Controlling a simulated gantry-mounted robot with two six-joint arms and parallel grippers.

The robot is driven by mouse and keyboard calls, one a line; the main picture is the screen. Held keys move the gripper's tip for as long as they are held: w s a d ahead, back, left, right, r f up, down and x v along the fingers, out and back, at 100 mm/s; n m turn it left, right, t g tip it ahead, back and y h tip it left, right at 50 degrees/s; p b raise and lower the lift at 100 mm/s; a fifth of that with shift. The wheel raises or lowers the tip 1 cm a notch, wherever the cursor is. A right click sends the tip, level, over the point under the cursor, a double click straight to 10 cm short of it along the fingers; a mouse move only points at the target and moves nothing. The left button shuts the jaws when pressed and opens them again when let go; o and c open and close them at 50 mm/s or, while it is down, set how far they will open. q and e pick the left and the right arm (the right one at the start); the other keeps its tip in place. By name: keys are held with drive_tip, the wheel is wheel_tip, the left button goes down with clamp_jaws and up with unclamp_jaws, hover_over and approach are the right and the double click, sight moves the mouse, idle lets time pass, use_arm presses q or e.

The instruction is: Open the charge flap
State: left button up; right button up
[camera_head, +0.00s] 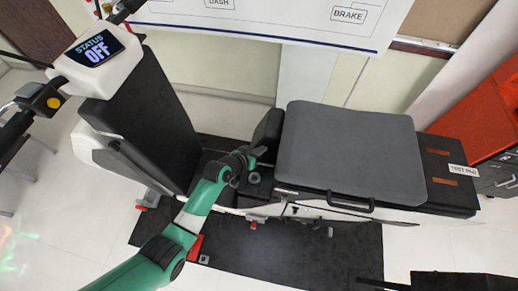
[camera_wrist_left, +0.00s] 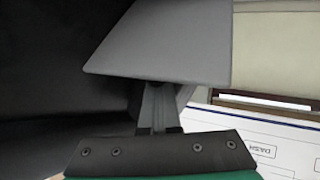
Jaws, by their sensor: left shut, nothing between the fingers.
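I cannot pick out the charge flap with certainty in either view. The scooter-like rig has a grey seat (camera_head: 350,150) and a black upright front panel (camera_head: 143,120). My left gripper (camera_head: 257,153) is shut and empty, in the gap between that panel and the seat, close to a dark block (camera_head: 267,130) at the seat's front end. In the left wrist view its narrow fingers (camera_wrist_left: 158,103) point at a grey flat-faced part (camera_wrist_left: 165,45); I cannot tell whether they touch it. A dark shape at the lower right of the head view may be my right gripper (camera_head: 460,283), mostly cut off.
The status display (camera_head: 94,48) on the front column reads OFF. A black handle (camera_head: 350,202) sticks out along the seat's near edge. A red cabinet (camera_head: 485,115) stands at the right. A white labelled board (camera_head: 270,18) hangs behind. A dark mat (camera_head: 320,258) lies under the rig.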

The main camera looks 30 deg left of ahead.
use_arm(q)
drive_tip(key=o, duration=0.5)
drive_tip(key=shift+s+a+f, duration=0.25)
drive_tip(key=shift+s, duration=0.1)
drive_tip(key=shift+c, duration=0.2)
drive_tip(key=shift+o, duration=1.3)
drive_tip(key=shift+s+d, duration=0.1)
drive_tip(key=shift+d, duration=0.15)
drive_tip(key=shift+o, duration=0.5)
drive_tip(key=shift+w+a+r, duration=0.1)
drive_tip(key=shift+w+a, duration=0.05)
drive_tip(key=shift+w, duration=0.05)
drive_tip(key=shift+s, duration=0.1)
drive_tip(key=shift+s+r, duration=0.15)
drive_tip(key=shift+r, duration=0.1)
drive_tip(key=p+v, duration=0.5)
drive_tip(key=v, duration=0.6)
